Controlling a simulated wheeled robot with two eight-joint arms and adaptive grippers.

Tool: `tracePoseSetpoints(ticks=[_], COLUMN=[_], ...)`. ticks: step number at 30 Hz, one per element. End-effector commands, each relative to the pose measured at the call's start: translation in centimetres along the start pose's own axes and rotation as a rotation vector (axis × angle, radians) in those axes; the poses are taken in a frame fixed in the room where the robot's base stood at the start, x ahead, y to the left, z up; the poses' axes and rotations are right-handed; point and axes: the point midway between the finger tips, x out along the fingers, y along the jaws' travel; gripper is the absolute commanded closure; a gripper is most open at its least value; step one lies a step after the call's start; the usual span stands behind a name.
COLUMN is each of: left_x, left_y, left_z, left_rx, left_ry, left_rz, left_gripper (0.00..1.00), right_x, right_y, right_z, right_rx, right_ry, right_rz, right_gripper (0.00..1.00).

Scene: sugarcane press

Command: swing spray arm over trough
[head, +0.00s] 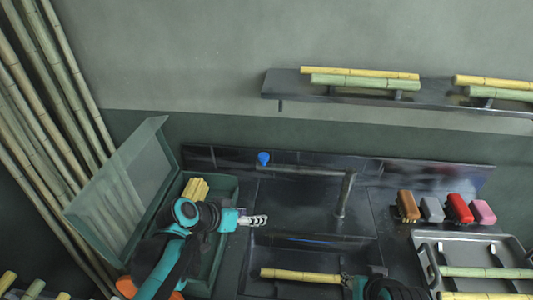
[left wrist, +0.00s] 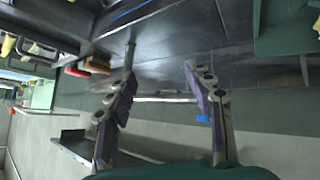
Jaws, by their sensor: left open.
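The spray arm (head: 305,171) is a thin horizontal pipe on a grey upright post (head: 345,195), with a blue nozzle (head: 263,158) at its left end. The trough (head: 315,243) is a dark basin in front of the post; the pipe lies behind it, along the backsplash. My left gripper (head: 262,220) is open and empty, left of the trough and nearer than the pipe. In the left wrist view the pipe (left wrist: 165,99) shows beyond the open fingers (left wrist: 158,73), with the blue nozzle (left wrist: 203,118) near one finger. My right gripper (head: 362,287) is partly cut off at the bottom, at a cane's end.
A yellow cane piece (head: 300,274) lies across the trough's front. A green open-lidded box (head: 228,185) with cane pieces is at left. A wall shelf (head: 290,85) holds canes.

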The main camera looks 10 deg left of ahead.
Motion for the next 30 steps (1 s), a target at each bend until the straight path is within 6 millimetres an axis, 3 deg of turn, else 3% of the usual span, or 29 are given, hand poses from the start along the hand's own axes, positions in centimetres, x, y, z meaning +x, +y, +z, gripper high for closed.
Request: tracePoseSetpoints(ticks=[1,6,12,20,30], left_x=[0.9,3.6,5.0,5.2,8.9], left_y=[-0.7,-3.0,-6.9,-9.5,-8.0], left_z=[-2.1,-7.9,-12.2,-13.8,-16.4], left_rx=[0.024,0.139,0.268,0.344,0.349], left_ry=[0.044,0.25,0.517,0.689,0.695], left_rz=[0.043,0.177,0.241,0.239,0.241], left_gripper=[0.48,0.48,0.48,0.48,0.48], right_x=[-0.4,-1.1,-1.8,-2.0,-1.1], right_y=[0.0,0.0,0.0,0.0,0.0], right_z=[-0.3,-0.8,-1.3,-1.4,-0.8], right_rx=[0.0,0.0,0.0,0.0,0.0], right_ry=[0.0,0.0,0.0,0.0,0.0], right_rz=[0.0,0.0,0.0,0.0,0.0], right_gripper=[0.6,0.6,0.6,0.6,0.6])
